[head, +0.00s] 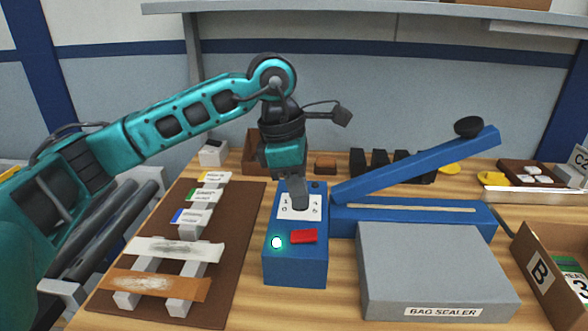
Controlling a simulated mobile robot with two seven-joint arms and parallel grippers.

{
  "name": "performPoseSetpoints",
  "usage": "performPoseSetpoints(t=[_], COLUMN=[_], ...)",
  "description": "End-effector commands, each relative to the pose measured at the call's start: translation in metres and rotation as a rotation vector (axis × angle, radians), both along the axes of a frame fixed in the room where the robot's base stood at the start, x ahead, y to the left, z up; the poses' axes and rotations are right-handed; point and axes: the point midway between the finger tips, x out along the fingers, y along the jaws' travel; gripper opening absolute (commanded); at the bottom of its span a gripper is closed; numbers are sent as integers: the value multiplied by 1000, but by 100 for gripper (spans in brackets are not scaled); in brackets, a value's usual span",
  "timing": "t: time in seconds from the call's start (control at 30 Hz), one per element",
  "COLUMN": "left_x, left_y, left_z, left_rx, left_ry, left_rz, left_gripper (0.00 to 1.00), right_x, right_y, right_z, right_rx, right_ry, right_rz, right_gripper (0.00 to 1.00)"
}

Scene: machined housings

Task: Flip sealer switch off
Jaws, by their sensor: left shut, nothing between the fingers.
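The bag sealer has a blue control box (295,270) at the middle of the table, with its blue lever arm (420,168) raised to the right. On top of the box are a red rocker switch (303,236), a lit whitish-green lamp (277,242) and a white dial plate (287,212) with numbers. My left gripper (299,203) is shut and empty, pointing down over the dial plate, behind the red switch. It hides part of the plate; whether it touches it I cannot tell. My right gripper is not in view.
A grey block labelled BAG SEALER (435,270) stands right of the control box. A brown mat (225,290) with a rack and strips lies left. A cardboard box marked B (540,272) is at the right edge. Dark blocks (385,165) stand behind the lever.

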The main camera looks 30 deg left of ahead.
Motion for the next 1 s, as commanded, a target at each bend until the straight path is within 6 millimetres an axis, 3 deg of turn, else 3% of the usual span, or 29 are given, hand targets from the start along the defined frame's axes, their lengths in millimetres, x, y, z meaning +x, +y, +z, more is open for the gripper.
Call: performPoseSetpoints(t=[0.1, 0.33, 0.83, 1.0], left_x=[1, 5, 6, 7], left_y=[-5, -11, -13, -16], left_z=[-26, -55, -64, -73], left_rx=[0, 0, 0, -1], left_ry=[4, 1, 0, 0], left_rz=[-2, -2, -2, -2], left_gripper=[0, 0, 0, 0], right_x=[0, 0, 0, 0], right_y=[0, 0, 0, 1], right_z=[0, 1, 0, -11], right_rx=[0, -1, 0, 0], right_ry=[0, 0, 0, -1], right_rz=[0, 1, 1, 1], right_gripper=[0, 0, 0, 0])
